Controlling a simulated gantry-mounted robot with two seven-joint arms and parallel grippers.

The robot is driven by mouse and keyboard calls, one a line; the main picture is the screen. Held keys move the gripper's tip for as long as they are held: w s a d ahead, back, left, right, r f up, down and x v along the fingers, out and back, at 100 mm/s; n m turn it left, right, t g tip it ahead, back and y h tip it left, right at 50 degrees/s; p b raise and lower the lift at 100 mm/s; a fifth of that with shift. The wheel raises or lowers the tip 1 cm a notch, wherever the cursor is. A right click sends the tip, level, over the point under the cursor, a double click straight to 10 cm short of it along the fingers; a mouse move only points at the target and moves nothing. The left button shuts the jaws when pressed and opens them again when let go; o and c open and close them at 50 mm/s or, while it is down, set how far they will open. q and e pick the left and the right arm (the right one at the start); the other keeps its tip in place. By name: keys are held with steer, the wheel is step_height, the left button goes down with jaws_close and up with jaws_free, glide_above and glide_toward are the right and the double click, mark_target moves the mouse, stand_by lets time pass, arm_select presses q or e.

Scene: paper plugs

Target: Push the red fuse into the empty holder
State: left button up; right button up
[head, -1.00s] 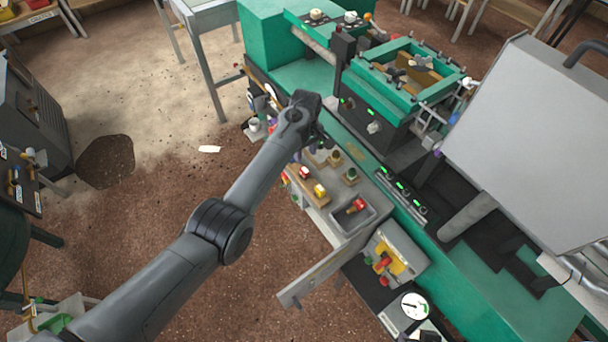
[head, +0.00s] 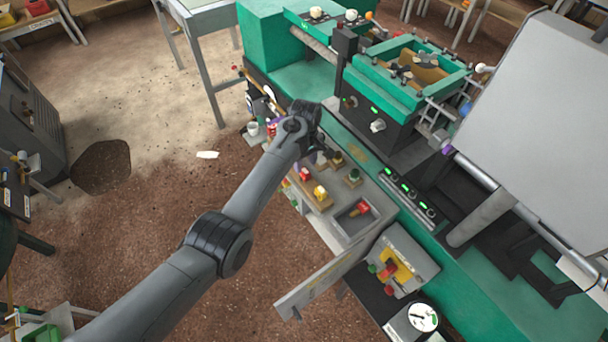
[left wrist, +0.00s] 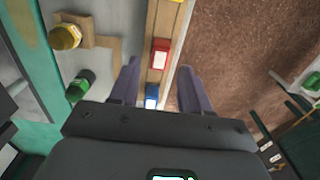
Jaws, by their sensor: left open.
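A red fuse (left wrist: 160,52) stands in a light wooden rack, between a blue fuse (left wrist: 151,93) and a yellow fuse (left wrist: 176,1) in the left wrist view. In the head view the red fuse (head: 304,173) is just below my left gripper (head: 318,154). In the left wrist view my left gripper (left wrist: 158,69) is open and empty, its fingers on either side of the rack near the red and blue fuses. A yellow-topped piece (left wrist: 65,37) and a green-topped piece (left wrist: 80,84) sit on the grey panel beside the rack. I cannot make out the empty holder clearly.
A sunken grey tray (head: 343,234) holds another red piece (head: 361,208). A grey flap (head: 318,284) juts out in front. The green machine (head: 450,260) stands behind the panel.

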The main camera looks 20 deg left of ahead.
mark_target(305, 171)
arm_select(q)
steer(key=shift+f, duration=0.1)
steer(key=shift+f+b, duration=1.1)
steer(key=shift+f, duration=0.8)
steer(key=shift+c, duration=0.3)
jaws_close()
steer(key=shift+r, duration=0.15)
steer(key=shift+r+p, duration=0.75)
steer(key=shift+p, duration=0.2)
steer(key=shift+r+p, duration=1.65)
steer(key=shift+p, duration=0.1)
steer(key=shift+f, duration=0.15)
